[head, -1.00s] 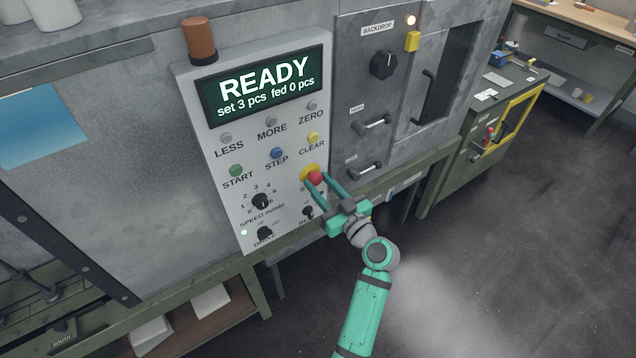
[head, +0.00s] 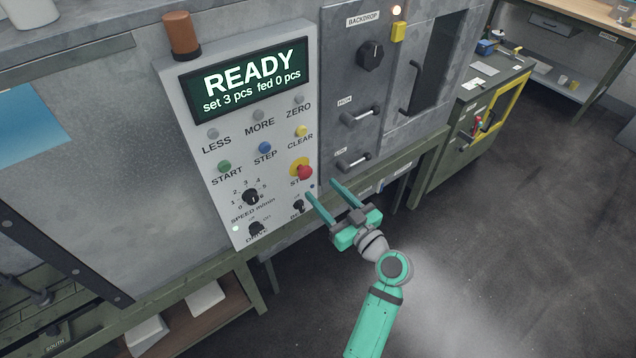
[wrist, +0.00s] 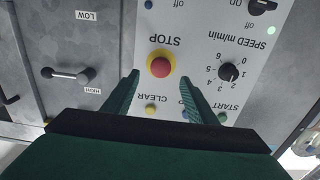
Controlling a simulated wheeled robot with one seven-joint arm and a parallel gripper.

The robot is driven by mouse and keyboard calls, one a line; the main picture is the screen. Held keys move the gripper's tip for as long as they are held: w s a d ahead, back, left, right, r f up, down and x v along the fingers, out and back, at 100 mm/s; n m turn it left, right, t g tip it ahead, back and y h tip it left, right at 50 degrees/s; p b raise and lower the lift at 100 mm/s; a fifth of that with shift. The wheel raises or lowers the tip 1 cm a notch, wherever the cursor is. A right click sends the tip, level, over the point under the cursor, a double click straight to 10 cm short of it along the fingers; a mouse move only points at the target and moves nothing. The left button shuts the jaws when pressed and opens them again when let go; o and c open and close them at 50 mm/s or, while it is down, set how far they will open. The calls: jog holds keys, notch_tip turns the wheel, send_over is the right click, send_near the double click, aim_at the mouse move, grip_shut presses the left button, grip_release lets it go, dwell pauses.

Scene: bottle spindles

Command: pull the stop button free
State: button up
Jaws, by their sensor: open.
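The stop button is a red mushroom head (head: 305,172) on a yellow round base, at the right side of the light control panel (head: 222,190). In the wrist view the red head (wrist: 160,67) sits between and beyond my two fingertips, under the upside-down word STOP. My gripper (head: 321,188) is open and empty. Its green fingers point at the panel, below and to the right of the button in the head view, apart from it. The panel display (head: 250,80) reads READY, set 3 pcs, fed 0 pcs.
A yellow CLEAR button (head: 302,131) and a speed knob (head: 251,196) are near the stop button. Lever handles (head: 360,115) stick out from the grey cabinet at right. The floor (head: 480,250) at right is clear.

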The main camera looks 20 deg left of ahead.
jog(key=shift+v, duration=2)
jog(key=shift+s, duration=0.1)
jog(key=shift+a, duration=0.1)
jog(key=s+d+f+m+t+h, duration=0.1)
jog(key=s+d+f+m+h, duration=0.35)
jog(key=s+f, duration=0.4)
jog(key=s+d+f+m+t+h, duration=0.1)
jog(key=s+d+f+m+h, duration=0.2)
jog(key=s+f+m+h, duration=0.45)
jog(key=s+d+n+t+h, duration=0.15)
jog(key=s+d, duration=0.25)
jog(key=s, duration=0.8)
jog(key=s+r, duration=0.7)
jog(key=s, duration=0.2)
jog(key=shift+s+a+r+t+h, duration=0.25)
jog(key=shift+s+a+t+h, duration=0.1)
jog(key=shift+a+t, duration=0.15)
